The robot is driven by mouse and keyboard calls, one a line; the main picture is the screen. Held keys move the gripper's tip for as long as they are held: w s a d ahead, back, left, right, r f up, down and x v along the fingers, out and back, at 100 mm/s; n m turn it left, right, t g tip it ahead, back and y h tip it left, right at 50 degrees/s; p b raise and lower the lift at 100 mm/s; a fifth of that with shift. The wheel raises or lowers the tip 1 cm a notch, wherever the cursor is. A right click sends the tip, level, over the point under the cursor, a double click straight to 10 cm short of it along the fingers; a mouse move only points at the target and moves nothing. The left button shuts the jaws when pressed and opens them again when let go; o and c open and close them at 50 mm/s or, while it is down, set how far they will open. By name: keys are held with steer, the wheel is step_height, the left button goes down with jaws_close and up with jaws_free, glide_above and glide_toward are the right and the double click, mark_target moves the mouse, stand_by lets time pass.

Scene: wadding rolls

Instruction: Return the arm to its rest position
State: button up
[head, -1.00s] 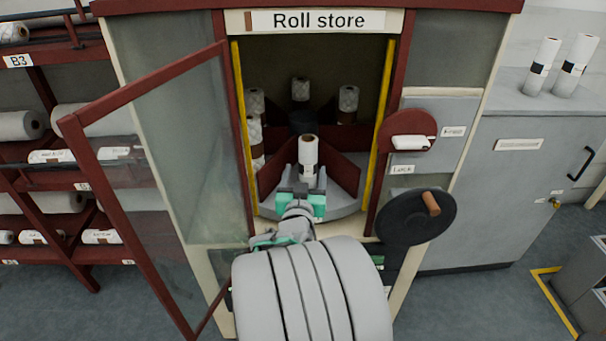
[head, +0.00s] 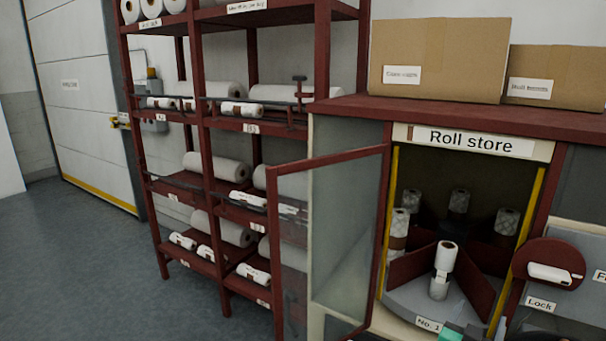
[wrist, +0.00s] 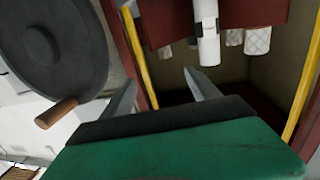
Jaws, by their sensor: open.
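My gripper (wrist: 160,80) is open and empty in the wrist view, its two grey fingers spread in front of its green body. A white roll with a dark band (wrist: 207,32) shows beyond the fingertips, outside the jaws. In the head view this white roll (head: 443,270) stands upright on the grey turntable (head: 408,297) of the Roll store, between dark red dividers. Only a small green piece of my arm shows at the bottom edge of the head view; the rest is out of frame.
The store's glass door (head: 335,235) stands open on the left. A black wheel with a wooden handle (wrist: 50,48) is close to my gripper in the wrist view. A red shelf rack (head: 205,150) with rolls stands left. The floor (head: 70,260) at far left is clear.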

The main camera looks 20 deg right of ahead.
steer(key=w+a+n+g+y+p, duration=0.15)
steer(key=w+a+y, duration=0.3)
steer(key=a, duration=0.45)
steer(key=w+a+n+y+p, duration=0.3)
steer(key=w+a+y, duration=0.15)
steer(key=a, duration=0.45)
steer(key=s+a+r+n+g+y+p, duration=0.1)
steer(key=s+a+n+g+y+p, duration=0.1)
steer(key=a, duration=0.7)
steer(key=s+a+r+n+g+y+p, duration=0.1)
steer(key=s+a+n+g+y, duration=0.1)
steer(key=a, duration=0.8)
steer(key=s+n+y, duration=0.1)
steer(key=s+n, duration=0.1)
steer(key=s, duration=0.1)
steer(key=shift+s+a+r+n+y+p, duration=0.15)
steer(key=shift+s+r+n+y+p, duration=0.15)
steer(key=shift+s+r+n+p, duration=0.1)
